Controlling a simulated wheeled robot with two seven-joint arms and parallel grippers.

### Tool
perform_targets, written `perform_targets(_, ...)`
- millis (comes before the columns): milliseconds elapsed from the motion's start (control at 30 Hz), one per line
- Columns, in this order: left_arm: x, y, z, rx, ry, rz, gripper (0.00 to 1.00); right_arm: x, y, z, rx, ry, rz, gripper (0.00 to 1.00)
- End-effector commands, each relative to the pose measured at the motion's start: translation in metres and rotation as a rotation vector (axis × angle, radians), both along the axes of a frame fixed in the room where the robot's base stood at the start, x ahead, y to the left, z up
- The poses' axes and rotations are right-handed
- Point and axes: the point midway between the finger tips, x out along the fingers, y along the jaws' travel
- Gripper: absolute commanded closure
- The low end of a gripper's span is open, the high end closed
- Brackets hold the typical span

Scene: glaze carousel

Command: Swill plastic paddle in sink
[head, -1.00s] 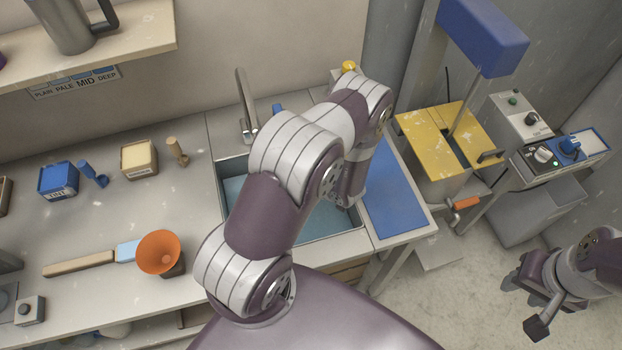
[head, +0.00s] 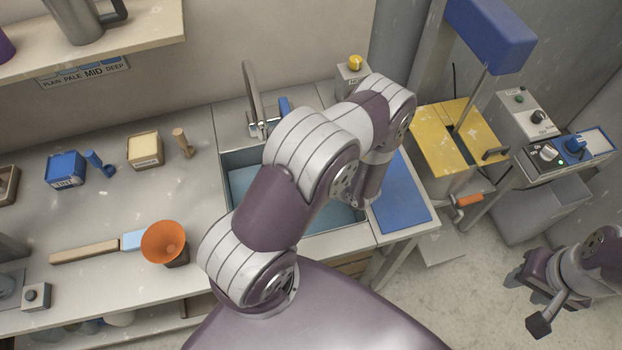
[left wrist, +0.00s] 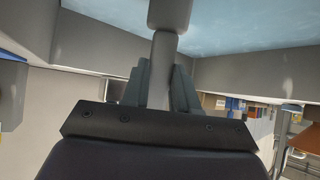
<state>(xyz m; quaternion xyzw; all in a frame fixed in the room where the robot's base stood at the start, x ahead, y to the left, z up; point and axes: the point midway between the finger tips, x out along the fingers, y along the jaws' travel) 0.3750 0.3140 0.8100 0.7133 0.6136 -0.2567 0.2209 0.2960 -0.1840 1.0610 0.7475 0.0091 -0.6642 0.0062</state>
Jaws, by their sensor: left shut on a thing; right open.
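The sink (head: 236,158) with pale blue water is set into the counter, partly hidden by my left arm. My left gripper is hidden behind that arm in the head view. In the left wrist view, my left gripper (left wrist: 158,85) is shut on a grey shaft with a wider end, apparently the plastic paddle (left wrist: 168,45). It points toward the blue water (left wrist: 245,68) between grey sink walls. I cannot tell whether its end is in the water. My right gripper (head: 524,300) is open and empty above the floor at the lower right.
A tap (head: 252,95) stands behind the sink. A blue mat (head: 405,205) lies to its right. An orange funnel (head: 165,242) and a wooden-handled, blue-bladed tool (head: 88,251) lie on the left counter. A yellow-topped machine (head: 440,140) stands at the right.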

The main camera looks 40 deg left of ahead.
Motion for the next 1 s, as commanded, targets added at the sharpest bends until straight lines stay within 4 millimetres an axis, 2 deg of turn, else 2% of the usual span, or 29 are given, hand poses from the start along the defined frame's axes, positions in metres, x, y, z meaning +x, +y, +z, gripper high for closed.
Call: perform_targets(1000,0.004,0.030,0.104,0.000,0.000,0.001,1.00,0.000,0.000,0.087,0.000,0.000,0.000,0.57)
